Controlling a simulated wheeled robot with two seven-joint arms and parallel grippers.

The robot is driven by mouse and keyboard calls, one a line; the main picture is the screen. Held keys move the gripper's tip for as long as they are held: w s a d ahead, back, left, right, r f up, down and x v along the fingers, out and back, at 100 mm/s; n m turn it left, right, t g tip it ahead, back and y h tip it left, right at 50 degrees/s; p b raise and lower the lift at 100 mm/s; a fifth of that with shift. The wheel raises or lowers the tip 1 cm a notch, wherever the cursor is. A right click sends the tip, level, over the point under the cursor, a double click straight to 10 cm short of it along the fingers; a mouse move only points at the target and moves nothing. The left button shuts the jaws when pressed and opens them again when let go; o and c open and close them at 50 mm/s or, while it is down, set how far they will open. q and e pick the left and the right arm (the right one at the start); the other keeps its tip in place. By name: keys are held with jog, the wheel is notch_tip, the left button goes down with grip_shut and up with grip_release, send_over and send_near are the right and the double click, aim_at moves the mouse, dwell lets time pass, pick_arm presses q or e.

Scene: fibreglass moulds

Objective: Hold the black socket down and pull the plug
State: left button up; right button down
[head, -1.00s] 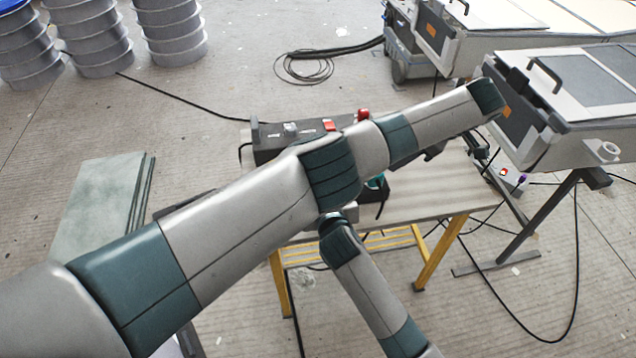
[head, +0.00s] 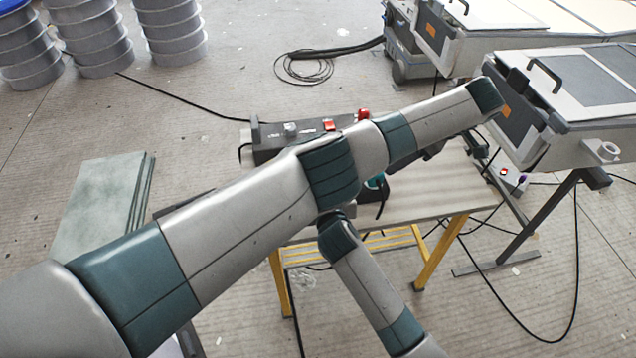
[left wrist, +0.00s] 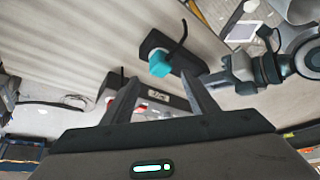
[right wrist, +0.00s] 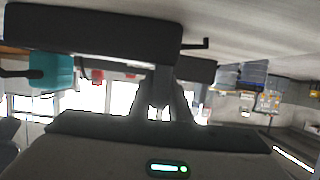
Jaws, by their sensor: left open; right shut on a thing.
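The black socket (left wrist: 151,42) is a dark block on the workbench, with a teal plug (left wrist: 160,63) and its black cord at it. The teal plug also shows at the left of the right wrist view (right wrist: 50,70) and as a small patch in the head view (head: 376,182). My left gripper (left wrist: 163,88) is open and empty, its fingers pointing toward the plug but apart from it. My right gripper (right wrist: 163,98) is shut on the socket, at the end away from the plug.
A grey box with red buttons (head: 285,143) stands at the back of the yellow-legged bench (head: 430,195). Mould trolleys (head: 575,105) stand close on the right. Cables run over the floor.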

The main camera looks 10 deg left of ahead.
aim_at(383, 173)
pick_arm(q)
jog(key=a+m+h, duration=0.1)
jog(key=w+a+m+g+h, duration=0.1)
jog(key=m, duration=0.1)
jog(key=a+f+m, duration=0.1)
jog(key=m, duration=0.1)
jog(key=shift+w+a+f+g+h, duration=0.1)
jog(key=shift+w+a+g+h, duration=0.1)
jog(key=shift+w+g+h, duration=0.2)
jog(key=shift+w+a+m+h, duration=0.2)
jog(key=shift+a+m+h, duration=0.3)
jog(key=shift+m, duration=0.5)
jog(key=shift+w+a+r+m+g+h, duration=0.1)
jog(key=shift+a+r+m+g+h, duration=0.15)
jog(key=shift+m, duration=0.2)
jog(key=shift+w+a+r+m+g+h, duration=0.1)
jog(key=shift+a+m+g+h, duration=0.05)
jog(key=shift+m+h, duration=0.25)
jog(key=shift+f, duration=0.1)
jog(key=shift+f, duration=4.4)
